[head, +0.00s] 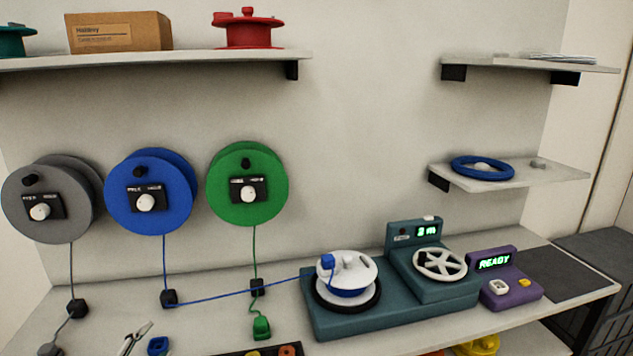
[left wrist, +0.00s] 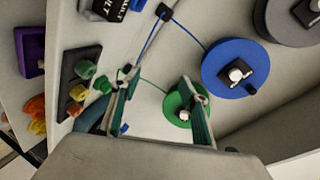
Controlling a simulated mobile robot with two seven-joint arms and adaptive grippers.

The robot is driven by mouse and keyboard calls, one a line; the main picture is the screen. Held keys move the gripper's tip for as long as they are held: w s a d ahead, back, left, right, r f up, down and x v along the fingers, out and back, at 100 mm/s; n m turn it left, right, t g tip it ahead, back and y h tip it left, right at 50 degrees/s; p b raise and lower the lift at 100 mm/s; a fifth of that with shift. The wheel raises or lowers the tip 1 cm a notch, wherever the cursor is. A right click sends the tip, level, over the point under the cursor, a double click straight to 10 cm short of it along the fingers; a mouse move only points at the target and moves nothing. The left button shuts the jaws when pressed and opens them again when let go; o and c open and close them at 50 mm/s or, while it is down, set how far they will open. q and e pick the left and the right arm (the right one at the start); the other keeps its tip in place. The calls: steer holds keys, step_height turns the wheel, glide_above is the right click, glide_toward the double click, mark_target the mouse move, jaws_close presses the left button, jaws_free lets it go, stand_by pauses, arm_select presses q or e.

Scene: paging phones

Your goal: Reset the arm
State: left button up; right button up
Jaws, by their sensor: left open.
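My left gripper (head: 136,338) shows at the bottom edge of the head view, over the front of the bench, left of a small blue plug-like block (head: 158,346). In the left wrist view my left gripper (left wrist: 160,84) has its two fingers spread wide, with nothing between them. Beyond the fingers are the green reel (left wrist: 181,103) and the blue reel (left wrist: 237,68). Most of the left arm is hidden below the head view. My right gripper is in neither view.
Grey (head: 48,215), blue (head: 135,205) and green (head: 235,205) wall reels hang above the bench. A blue cable runs to the white-topped spool on the teal machine (head: 400,317). A purple READY box (head: 520,288) stands to its right. A dark tray (head: 233,354) lies at the front.

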arm_select(q)
steer(key=s+d+f+n+g+h, duration=0.1)
steer(key=s+d+f+n, duration=0.3)
steer(key=s+f, duration=0.6)
steer(key=s+d+f+n+g+h, duration=0.2)
steer(key=s+d+f, duration=0.6)
steer(key=f, duration=0.9)
steer(key=s+n+g, duration=0.1)
steer(key=s+n, duration=0.1)
steer(key=s, duration=0.1)
steer(key=shift+s+f, duration=0.15)
steer(key=shift+s, duration=0.15)
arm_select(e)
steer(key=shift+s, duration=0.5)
arm_select(q)
steer(key=shift+d, duration=0.1)
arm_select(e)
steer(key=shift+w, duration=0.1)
